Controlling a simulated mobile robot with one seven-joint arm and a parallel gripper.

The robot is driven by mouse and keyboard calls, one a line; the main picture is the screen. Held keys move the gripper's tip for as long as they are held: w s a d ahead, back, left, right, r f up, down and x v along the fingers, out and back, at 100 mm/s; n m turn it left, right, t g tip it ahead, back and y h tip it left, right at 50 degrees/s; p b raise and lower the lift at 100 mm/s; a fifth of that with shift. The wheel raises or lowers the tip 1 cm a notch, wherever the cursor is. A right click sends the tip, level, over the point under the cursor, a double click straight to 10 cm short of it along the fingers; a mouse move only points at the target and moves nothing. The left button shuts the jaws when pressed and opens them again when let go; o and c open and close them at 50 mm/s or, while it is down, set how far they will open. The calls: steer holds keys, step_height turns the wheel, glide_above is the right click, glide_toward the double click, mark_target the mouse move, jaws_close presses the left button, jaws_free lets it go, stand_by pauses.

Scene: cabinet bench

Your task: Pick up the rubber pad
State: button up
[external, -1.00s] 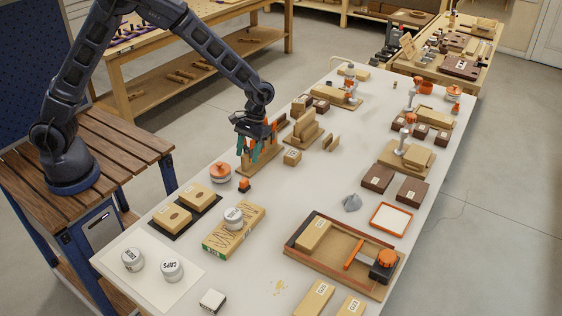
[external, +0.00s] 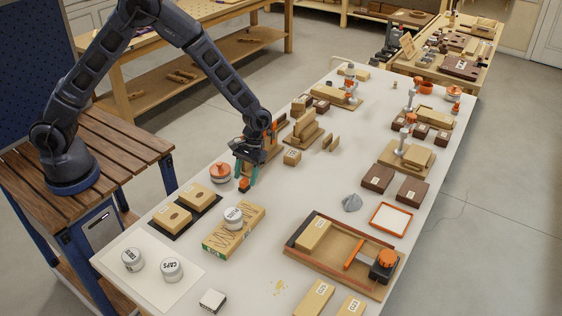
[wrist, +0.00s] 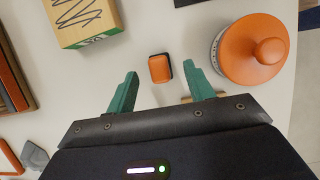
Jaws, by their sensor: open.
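A small orange block with a dark edge, most likely the rubber pad (external: 244,186), lies on the pale bench. It also shows in the wrist view (wrist: 159,68), near the middle. My gripper (external: 246,175) is above and right beside it in the external view. In the wrist view my gripper (wrist: 160,74) has its teal fingers spread apart, with the pad in line with the gap between the fingertips. The jaws hold nothing. I cannot tell exactly how far the fingertips are above the bench.
A round orange-topped container with a knob (wrist: 255,50) stands close to the right finger. A tan box with a zigzag line (wrist: 82,18) lies to the upper left; a white-lidded jar (external: 233,218) stands on it. Wooden blocks on a stand (external: 305,127) are behind.

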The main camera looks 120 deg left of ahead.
mark_target(245, 179)
steer(key=shift+x, duration=1.55)
steer(key=c, duration=1.1)
steer(key=shift+r, duration=0.15)
